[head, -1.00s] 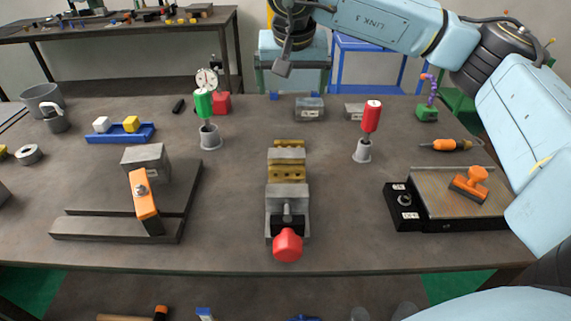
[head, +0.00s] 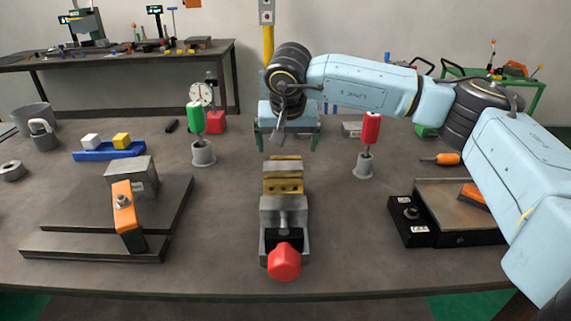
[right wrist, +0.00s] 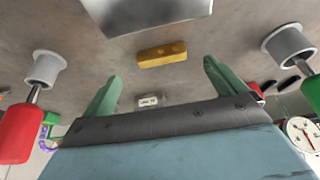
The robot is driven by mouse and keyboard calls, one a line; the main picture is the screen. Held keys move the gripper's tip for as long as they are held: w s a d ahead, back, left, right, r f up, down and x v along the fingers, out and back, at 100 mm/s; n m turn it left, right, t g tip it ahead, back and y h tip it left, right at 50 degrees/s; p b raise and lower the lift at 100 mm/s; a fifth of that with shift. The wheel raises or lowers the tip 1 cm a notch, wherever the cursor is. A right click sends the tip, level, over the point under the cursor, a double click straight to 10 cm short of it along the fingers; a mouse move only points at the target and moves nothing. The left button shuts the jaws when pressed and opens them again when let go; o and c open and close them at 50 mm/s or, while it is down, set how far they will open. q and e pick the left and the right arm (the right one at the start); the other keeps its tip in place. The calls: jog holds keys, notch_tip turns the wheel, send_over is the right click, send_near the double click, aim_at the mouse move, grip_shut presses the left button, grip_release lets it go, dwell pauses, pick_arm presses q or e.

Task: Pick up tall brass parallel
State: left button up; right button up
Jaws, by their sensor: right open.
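Brass pieces (head: 283,185) show at the grey vise (head: 284,215) in mid table, one with holes in its face. In the right wrist view a plain brass bar (right wrist: 162,54) lies just beyond the fingertips, near a grey metal block at the top edge. I cannot tell for certain which piece is the tall parallel. My right gripper (head: 286,143) hangs behind the vise with its fingers spread. In the right wrist view its green fingers (right wrist: 162,72) are apart with nothing between them. My left gripper is not in view.
A green-handled tool (head: 197,118) stands in a grey holder left of the vise, a red-handled one (head: 371,128) to the right. A dial gauge (head: 202,94) is behind. An orange-clamped fixture (head: 124,205) is at left, a black-edged plate (head: 450,210) at right.

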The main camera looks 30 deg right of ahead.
aim_at(285, 158)
jog(key=b+x, duration=0.1)
jog(key=x, duration=0.2)
jog(key=shift+w+f, duration=0.1)
jog(key=shift+f, duration=0.25)
jog(key=shift+w+f, duration=0.2)
jog(key=shift+f, duration=0.35)
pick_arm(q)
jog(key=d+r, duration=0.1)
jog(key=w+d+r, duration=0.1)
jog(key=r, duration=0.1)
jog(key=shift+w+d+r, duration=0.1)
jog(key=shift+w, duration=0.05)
pick_arm(e)
jog(key=shift+c, duration=0.3)
jog(key=shift+r, duration=0.1)
jog(key=c, duration=1.2)
jog(key=shift+o, duration=0.2)
